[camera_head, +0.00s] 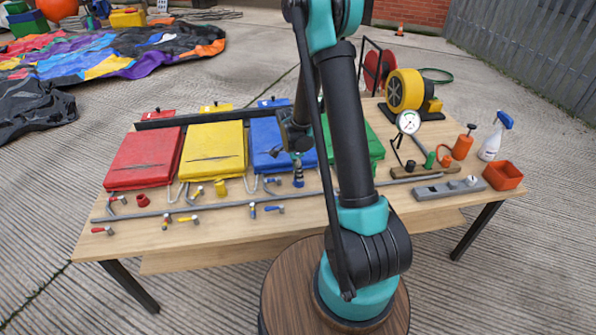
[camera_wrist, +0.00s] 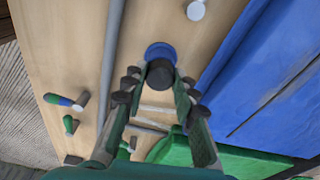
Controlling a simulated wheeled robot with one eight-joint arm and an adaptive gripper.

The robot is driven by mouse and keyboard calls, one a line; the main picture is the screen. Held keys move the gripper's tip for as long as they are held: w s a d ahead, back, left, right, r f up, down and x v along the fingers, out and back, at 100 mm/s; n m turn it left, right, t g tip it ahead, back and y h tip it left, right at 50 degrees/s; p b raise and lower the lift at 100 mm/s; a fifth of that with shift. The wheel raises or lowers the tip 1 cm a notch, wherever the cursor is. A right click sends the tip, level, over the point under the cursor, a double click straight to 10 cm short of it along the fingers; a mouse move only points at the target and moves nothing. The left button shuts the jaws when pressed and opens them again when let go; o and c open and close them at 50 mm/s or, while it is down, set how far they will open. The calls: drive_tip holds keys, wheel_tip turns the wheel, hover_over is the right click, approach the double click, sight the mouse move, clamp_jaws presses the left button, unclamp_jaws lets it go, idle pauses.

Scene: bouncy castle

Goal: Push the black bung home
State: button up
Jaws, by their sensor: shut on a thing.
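My gripper (camera_wrist: 160,86) is shut on the black bung (camera_wrist: 160,74), a short dark cylinder between its fingertips. A round blue fitting (camera_wrist: 161,49) shows just past the bung in the wrist view, in line with it. I cannot tell whether the bung touches it or has entered it. In the head view my gripper (camera_head: 296,152) points down over the table in front of the blue cushion (camera_head: 270,145). The blue fitting (camera_head: 298,182) stands upright below it there. The bung is too small to make out clearly in the head view.
A grey pipe (camera_head: 225,207) runs along the wooden table (camera_head: 120,207), with several small coloured valves in front. Red (camera_head: 143,158), yellow (camera_head: 213,150) and green (camera_head: 366,144) cushions flank the blue one. A gauge (camera_head: 408,122), spray bottle (camera_head: 495,138) and orange tray (camera_head: 503,176) stand at right.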

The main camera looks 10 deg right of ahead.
drive_tip(key=shift+s+f, duration=0.1)
drive_tip(key=shift+f, duration=0.3)
clamp_jaws()
drive_tip(key=shift+c, duration=0.2)
unclamp_jaws()
drive_tip(key=shift+f, duration=0.3)
drive_tip(key=o, duration=1.6)
drive_tip(key=shift+c, duration=0.2)
drive_tip(key=shift+r, duration=0.15)
wheel_tip(320, 180, up, 12)
drive_tip(key=a, duration=0.1)
drive_tip(key=shift+a+f, duration=0.2)
drive_tip(key=shift+a, duration=0.05)
drive_tip(key=s+d+r+n+t, duration=0.1)
drive_tip(key=s+d+n+t, duration=0.1)
drive_tip(key=s+n, duration=0.6)
drive_tip(key=s+d+r+n+t+y, duration=0.1)
drive_tip(key=s+d+r+n+t, duration=0.1)
drive_tip(key=s+n, duration=0.6)
drive_tip(key=s+d, duration=0.1)
drive_tip(key=s, duration=0.4)
drive_tip(key=shift+s+d+r+n, duration=0.3)
drive_tip(key=shift+s+d, duration=0.1)
